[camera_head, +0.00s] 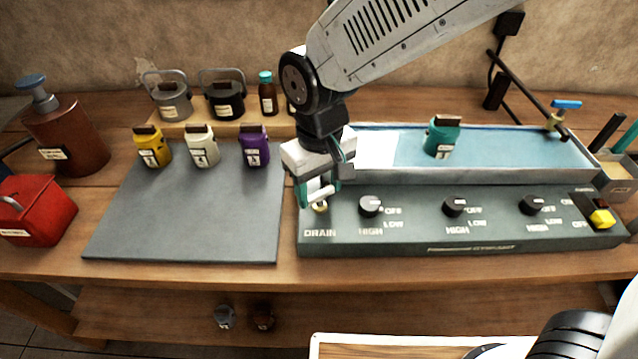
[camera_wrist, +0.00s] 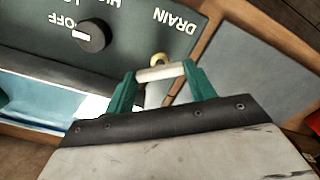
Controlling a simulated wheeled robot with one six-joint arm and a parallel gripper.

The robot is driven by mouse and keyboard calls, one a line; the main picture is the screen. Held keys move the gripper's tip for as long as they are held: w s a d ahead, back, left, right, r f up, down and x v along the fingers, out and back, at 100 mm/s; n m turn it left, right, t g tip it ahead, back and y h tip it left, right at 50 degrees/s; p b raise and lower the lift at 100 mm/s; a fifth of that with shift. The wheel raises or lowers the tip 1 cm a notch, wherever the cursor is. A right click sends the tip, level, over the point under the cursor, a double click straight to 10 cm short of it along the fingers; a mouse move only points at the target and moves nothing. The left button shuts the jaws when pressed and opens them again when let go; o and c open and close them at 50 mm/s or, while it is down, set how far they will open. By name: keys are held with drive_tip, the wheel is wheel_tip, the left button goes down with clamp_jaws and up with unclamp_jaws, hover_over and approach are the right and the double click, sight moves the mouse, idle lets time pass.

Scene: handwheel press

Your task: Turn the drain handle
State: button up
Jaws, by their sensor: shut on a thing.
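The drain handle is a pale bar on a brass fitting (camera_head: 320,207) above the DRAIN label at the left end of the grey-green control panel (camera_head: 400,239). My gripper (camera_head: 319,191) is at the handle, its green fingers shut on it. In the wrist view the drain handle (camera_wrist: 161,73) lies across between the two green fingertips, with the brass fitting just beyond it. The wrist view also shows the DRAIN label upside down beside it. The basin (camera_head: 380,177) behind the panel holds blue water and a teal jar (camera_head: 443,136).
Black knobs (camera_head: 370,206) line the panel to the right, with a yellow switch (camera_head: 602,218) at its end. Yellow, white and purple jars (camera_head: 201,150) stand at the back of the grey mat (camera_head: 190,220), which is otherwise clear. A red box (camera_head: 38,212) sits far left.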

sight(320, 192)
drive_tip(key=n, duration=0.5)
drive_tip(key=shift+n, duration=0.4)
drive_tip(key=n, duration=0.5)
drive_tip(key=shift+n, duration=0.3)
drive_tip(key=o, duration=1)
wheel_tip(320, 192, up, 8)
drive_tip(key=shift+f, duration=0.1)
